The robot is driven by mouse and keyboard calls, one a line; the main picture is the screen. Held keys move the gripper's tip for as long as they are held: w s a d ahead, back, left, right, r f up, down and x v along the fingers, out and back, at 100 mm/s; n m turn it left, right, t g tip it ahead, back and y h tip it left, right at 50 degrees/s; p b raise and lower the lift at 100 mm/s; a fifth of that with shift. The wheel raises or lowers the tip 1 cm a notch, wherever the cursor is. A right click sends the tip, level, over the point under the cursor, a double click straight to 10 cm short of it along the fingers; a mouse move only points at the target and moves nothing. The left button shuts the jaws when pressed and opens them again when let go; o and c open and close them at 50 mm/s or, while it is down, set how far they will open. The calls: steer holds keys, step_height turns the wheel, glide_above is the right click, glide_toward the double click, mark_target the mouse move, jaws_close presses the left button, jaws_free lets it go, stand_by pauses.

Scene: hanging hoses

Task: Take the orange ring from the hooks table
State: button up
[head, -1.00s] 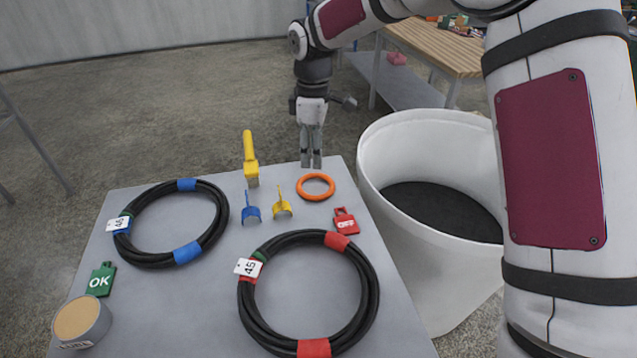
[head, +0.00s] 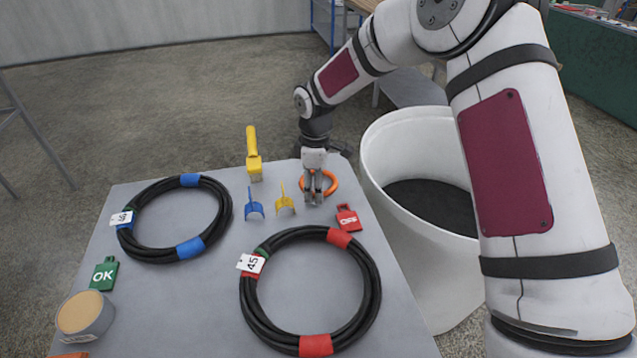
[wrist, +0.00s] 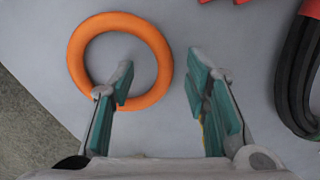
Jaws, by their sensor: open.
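The orange ring (head: 334,184) lies flat near the far edge of the grey table (head: 190,310), partly hidden behind my gripper in the head view. My gripper (head: 314,201) points down at the ring and is open and empty. In the wrist view the whole ring (wrist: 118,21) shows at the upper left, crossed by one finger. My gripper's (wrist: 160,82) left finger overlaps the ring's opening and lower rim, and the right finger is outside. The ring's right side shows between them. I cannot tell how high the fingertips are.
Yellow (head: 286,205) and blue (head: 254,208) hooks and a yellow-handled tool (head: 253,155) stand left of the ring. A red OFF tag (head: 347,218) lies close on its right. Two black hose coils (head: 372,290) (head: 224,215) lie nearer. A white bin (head: 405,235) stands right of the table.

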steer(key=shift+f, duration=0.15)
steer(key=shift+c, duration=0.6)
jaws_close()
